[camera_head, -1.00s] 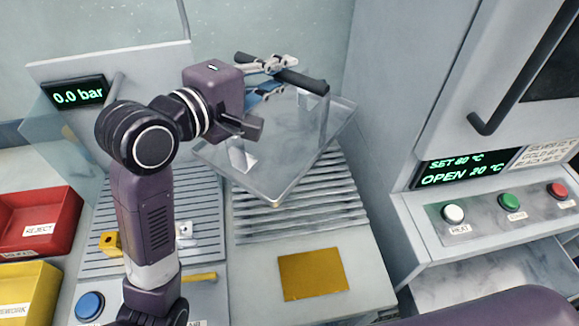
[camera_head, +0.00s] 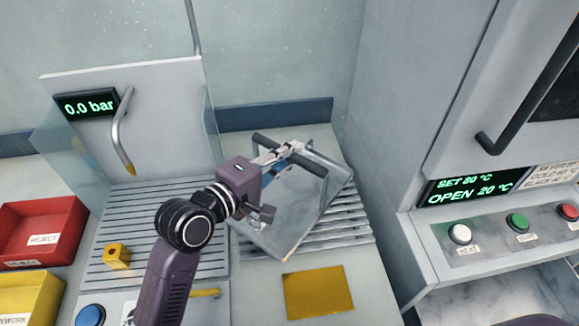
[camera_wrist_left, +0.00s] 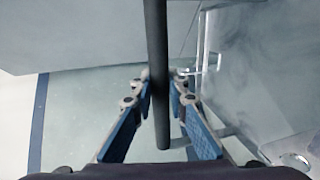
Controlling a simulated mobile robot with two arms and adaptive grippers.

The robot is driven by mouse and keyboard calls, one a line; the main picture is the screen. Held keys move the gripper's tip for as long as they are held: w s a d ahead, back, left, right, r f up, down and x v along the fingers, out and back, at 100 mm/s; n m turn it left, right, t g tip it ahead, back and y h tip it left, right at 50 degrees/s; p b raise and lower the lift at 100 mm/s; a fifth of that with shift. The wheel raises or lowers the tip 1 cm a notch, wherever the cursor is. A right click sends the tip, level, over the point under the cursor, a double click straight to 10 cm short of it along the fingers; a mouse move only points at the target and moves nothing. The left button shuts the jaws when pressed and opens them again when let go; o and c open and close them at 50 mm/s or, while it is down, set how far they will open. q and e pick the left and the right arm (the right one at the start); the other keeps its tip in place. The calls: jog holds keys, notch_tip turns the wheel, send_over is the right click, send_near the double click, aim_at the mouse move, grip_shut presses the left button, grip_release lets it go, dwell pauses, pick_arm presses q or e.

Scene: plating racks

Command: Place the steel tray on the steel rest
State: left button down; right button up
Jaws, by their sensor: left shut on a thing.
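The steel tray (camera_head: 318,205) is a flat grey plate with a black bar handle (camera_head: 312,166) on uprights. My left gripper (camera_head: 283,157) is shut on this handle, and the dark bar (camera_wrist_left: 157,60) runs between its fingers in the left wrist view. The tray is over the slatted steel rest (camera_head: 350,228), turned at an angle to the slats, with its near corner towards the yellow plate. The tray hides much of the rest. I cannot tell whether the tray touches the slats. My right gripper is not in view.
A yellow plate (camera_head: 319,292) lies in front of the rest. Another slatted surface (camera_head: 150,220) with a yellow block (camera_head: 117,256) is to the left, before a panel reading 0.0 bar. Red (camera_head: 40,232) and yellow bins stand far left. An oven-like cabinet (camera_head: 440,110) rises close on the right.

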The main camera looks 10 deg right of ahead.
pick_arm(q)
jog(key=shift+f, duration=1.95)
jog(key=c, duration=2.3)
grip_release()
jog(key=shift+f, duration=0.25)
jog(key=o, duration=0.4)
jog(key=shift+r, duration=0.1)
jog(key=shift+s+a+r, duration=0.1)
jog(key=shift+a, duration=0.05)
jog(key=shift+b+v, duration=1)
jog(key=shift+v, duration=4.9)
